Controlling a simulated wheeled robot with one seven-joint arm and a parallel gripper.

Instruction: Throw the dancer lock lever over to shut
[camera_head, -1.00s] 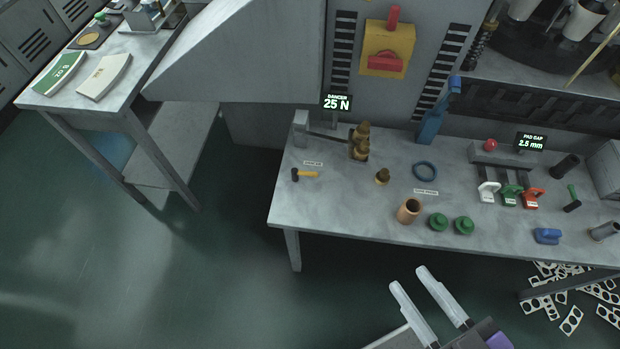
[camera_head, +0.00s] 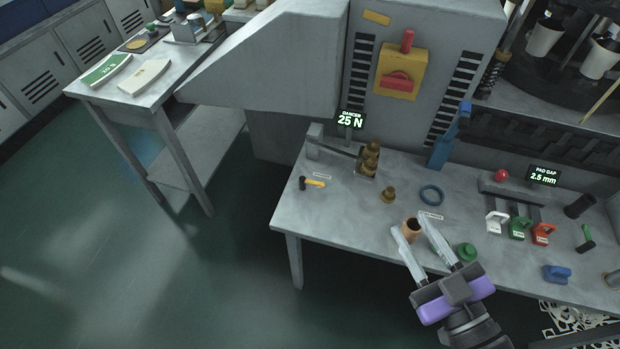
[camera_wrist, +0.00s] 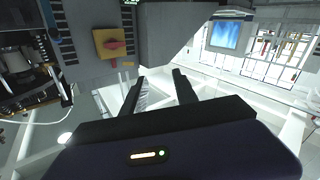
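No lever carries a readable lock label. A blue lever (camera_head: 447,142) stands tilted at the back edge of the bench, against the machine. A yellow box (camera_head: 402,72) with a red handle (camera_head: 397,82) and a red upright piece on top is on the machine face; the box also shows in the wrist view (camera_wrist: 102,46). The dancer display (camera_head: 349,120) reads 25 N, above a grey arm (camera_head: 335,148) with stacked brass weights (camera_head: 369,158). My gripper (camera_head: 410,223) is open and empty over the bench's front edge, well in front of these.
The bench (camera_head: 325,225) holds a hammer (camera_head: 312,183), a loose brass weight (camera_head: 388,195), a blue ring (camera_head: 432,195), a copper cup (camera_head: 412,229) and a green piece (camera_head: 467,252) near my fingers. Coloured pad-gap handles (camera_head: 519,228) are on the right. The floor at left is clear.

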